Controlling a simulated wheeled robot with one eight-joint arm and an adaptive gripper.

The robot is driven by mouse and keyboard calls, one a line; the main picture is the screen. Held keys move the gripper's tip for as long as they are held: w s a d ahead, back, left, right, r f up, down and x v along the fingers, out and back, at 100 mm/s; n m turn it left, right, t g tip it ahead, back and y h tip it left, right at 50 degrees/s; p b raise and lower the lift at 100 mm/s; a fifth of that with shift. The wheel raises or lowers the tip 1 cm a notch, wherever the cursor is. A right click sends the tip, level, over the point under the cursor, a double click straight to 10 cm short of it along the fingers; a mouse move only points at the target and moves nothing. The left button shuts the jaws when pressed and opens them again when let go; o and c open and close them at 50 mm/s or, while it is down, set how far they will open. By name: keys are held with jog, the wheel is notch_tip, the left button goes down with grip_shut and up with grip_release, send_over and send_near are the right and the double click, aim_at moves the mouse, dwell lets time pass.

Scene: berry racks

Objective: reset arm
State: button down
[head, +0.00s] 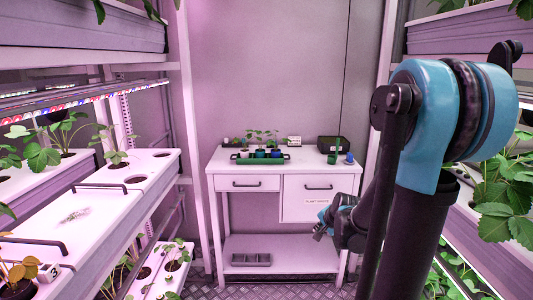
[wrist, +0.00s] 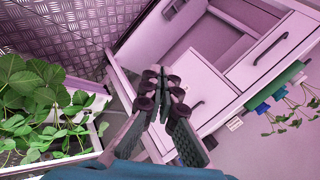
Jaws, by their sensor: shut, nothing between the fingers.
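My arm stands at the right in the head view, its teal joint high and its dark links running down. My gripper (head: 322,230) hangs in front of the white workbench (head: 300,240), low and to the right of its middle. In the wrist view my gripper (wrist: 168,88) is shut with nothing between its dark fingers. It points toward the workbench drawers (wrist: 212,92), which show tilted in that view. I cannot tell the exact distance between the fingers and the bench.
A green tray with small pots (head: 260,158) and a black box (head: 333,144) stand on the bench. A grey tray (head: 251,259) is on its lower shelf. White plant racks (head: 100,215) line the left side; leafy plants (head: 500,215) crowd the right. Floor shows between.

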jog(key=s+f+n+g+h, duration=0.1)
jog(key=s+f+n+g, duration=0.2)
jog(key=s+n, duration=0.8)
jog(key=s, duration=0.9)
jog(key=shift+f+h, duration=0.15)
jog(key=shift+h, duration=0.25)
